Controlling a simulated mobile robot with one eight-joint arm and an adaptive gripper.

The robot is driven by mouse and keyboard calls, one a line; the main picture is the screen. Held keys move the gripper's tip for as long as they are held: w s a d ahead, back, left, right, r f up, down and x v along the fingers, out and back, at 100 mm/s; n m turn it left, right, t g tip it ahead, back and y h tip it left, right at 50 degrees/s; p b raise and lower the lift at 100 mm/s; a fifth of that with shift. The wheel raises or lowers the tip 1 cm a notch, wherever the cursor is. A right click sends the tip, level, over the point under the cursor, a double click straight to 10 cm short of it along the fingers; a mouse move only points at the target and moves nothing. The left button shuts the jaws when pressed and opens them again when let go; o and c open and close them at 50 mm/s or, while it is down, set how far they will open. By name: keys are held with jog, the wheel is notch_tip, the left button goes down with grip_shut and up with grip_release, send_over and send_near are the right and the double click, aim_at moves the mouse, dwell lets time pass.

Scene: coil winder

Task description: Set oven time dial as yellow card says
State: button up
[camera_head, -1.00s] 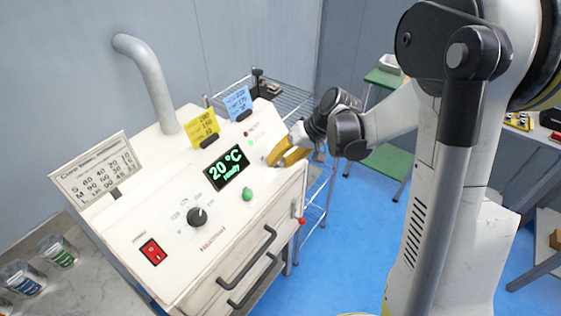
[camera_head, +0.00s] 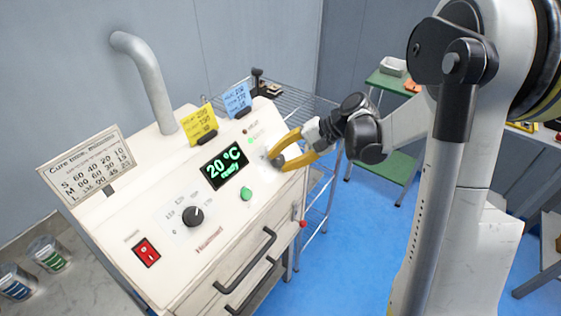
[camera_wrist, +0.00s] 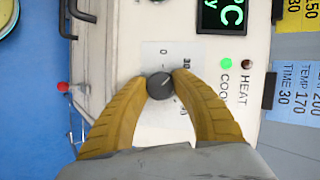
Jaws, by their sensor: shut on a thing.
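The time dial (camera_wrist: 160,86) is a small dark knob on a pale scale plate in the wrist view. Its light pointer mark leans to the upper right, and "0" and "30" are legible around it. My gripper (camera_wrist: 160,84) has its yellow fingers closed on opposite sides of this knob; in the head view my gripper (camera_head: 277,158) is at the panel's right end. The yellow card (camera_head: 200,125) stands on the oven's top edge; its writing is too small to read surely. In the wrist view the yellow card (camera_wrist: 297,17) is cut off, with "150" partly showing.
The oven display (camera_head: 224,165) reads 20 °C. A blue card (camera_head: 237,99) reads TEMP 170, TIME 30 in the wrist view. The panel also holds a green button (camera_head: 246,194), another black dial (camera_head: 193,216) and a red switch (camera_head: 146,251). A wire rack (camera_head: 300,105) stands behind.

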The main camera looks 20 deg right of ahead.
dwell(0.3)
jog(key=o, duration=0.9)
jog(key=v, duration=1.1)
jog(key=shift+d+r, duration=0.3)
